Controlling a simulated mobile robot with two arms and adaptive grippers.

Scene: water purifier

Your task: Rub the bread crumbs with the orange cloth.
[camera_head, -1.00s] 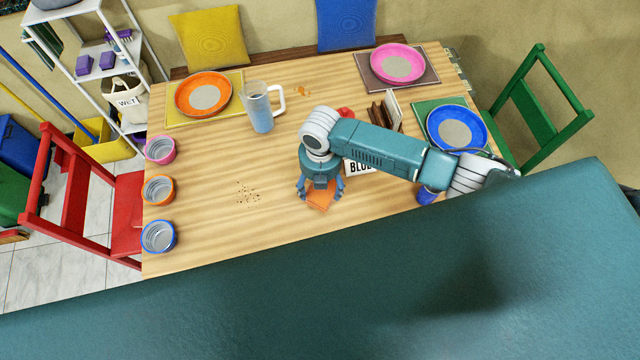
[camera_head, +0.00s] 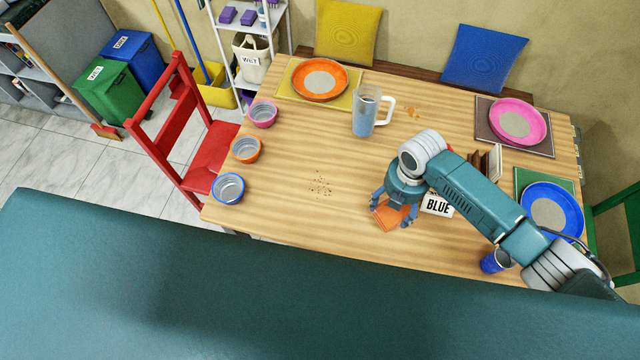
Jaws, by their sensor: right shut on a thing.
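The bread crumbs (camera_head: 320,186) are a small scatter of dark specks on the bare middle-left of the wooden table (camera_head: 290,215). The orange cloth (camera_head: 388,215) is between the fingers of my right gripper (camera_head: 393,212), to the right of the crumbs and apart from them. My right gripper points down and is shut on the cloth. I cannot tell whether the cloth touches the tabletop. My left gripper is not in view.
A water pitcher (camera_head: 366,112) stands behind the crumbs. Several bowls, one an orange bowl (camera_head: 246,149), line the left edge. The table around the crumbs is clear.

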